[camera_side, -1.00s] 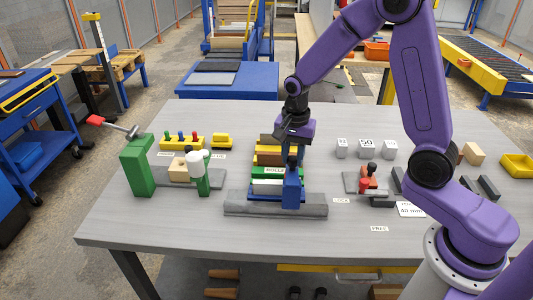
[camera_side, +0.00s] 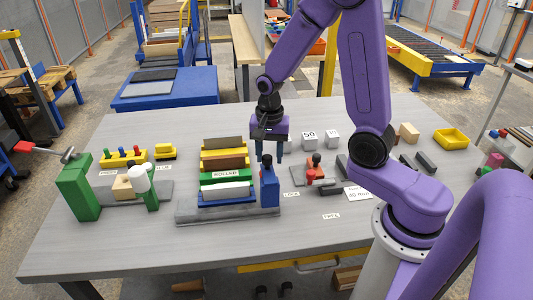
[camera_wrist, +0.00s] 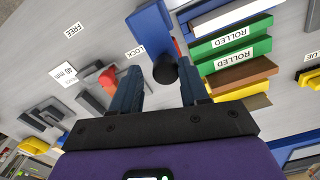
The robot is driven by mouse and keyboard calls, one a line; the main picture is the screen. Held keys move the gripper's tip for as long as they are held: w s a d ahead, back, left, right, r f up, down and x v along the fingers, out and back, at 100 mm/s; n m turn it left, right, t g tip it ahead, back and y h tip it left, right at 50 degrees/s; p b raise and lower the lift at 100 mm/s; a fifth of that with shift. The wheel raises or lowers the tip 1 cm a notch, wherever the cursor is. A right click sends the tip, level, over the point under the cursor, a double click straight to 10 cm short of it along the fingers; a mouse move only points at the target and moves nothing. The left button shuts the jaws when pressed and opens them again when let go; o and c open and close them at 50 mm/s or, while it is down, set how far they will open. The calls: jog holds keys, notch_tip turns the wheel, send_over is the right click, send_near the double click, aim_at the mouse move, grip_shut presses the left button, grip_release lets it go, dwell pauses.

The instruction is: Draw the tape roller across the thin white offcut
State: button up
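The thin white offcut (camera_side: 225,190) lies in the row of strips, between a green strip marked ROLLED (camera_side: 227,177) and a blue strip (camera_side: 227,200). Its pale edge shows in the wrist view (camera_wrist: 232,21). A blue upright block with a black knob (camera_side: 269,190), which looks like the tape roller, stands at the right end of the strips. In the wrist view its blue body (camera_wrist: 151,27) lies beyond the fingers. My gripper (camera_wrist: 163,74) is open above it, with the black knob showing between the fingertips. Contact cannot be told.
A grey bar (camera_side: 215,216) runs along the near side of the strips. A red block with a black knob (camera_side: 314,170) stands to the right. Grey weights (camera_side: 310,141) stand behind. The front table edge is clear.

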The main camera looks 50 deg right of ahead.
jog(key=shift+o, duration=0.6)
jog(key=shift+w, duration=0.1)
jog(key=shift+r, duration=0.55)
notch_tip(320, 180, up, 16)
jog(key=shift+r, duration=0.15)
jog(key=shift+a, duration=0.1)
jog(key=s+a+f+n, duration=0.2)
jog(key=s+f+n, duration=0.1)
jog(key=s+n, duration=0.4)
jog(key=s+a+f+n, duration=0.2)
jog(key=s+f+n, duration=0.1)
jog(key=s+n, duration=0.4)
jog(key=s+a+f+n, duration=0.3)
jog(key=s+n, duration=0.4)
jog(key=n, duration=0.3)
jog(key=shift+s+n, duration=0.3)
jog(key=shift+s, duration=0.1)
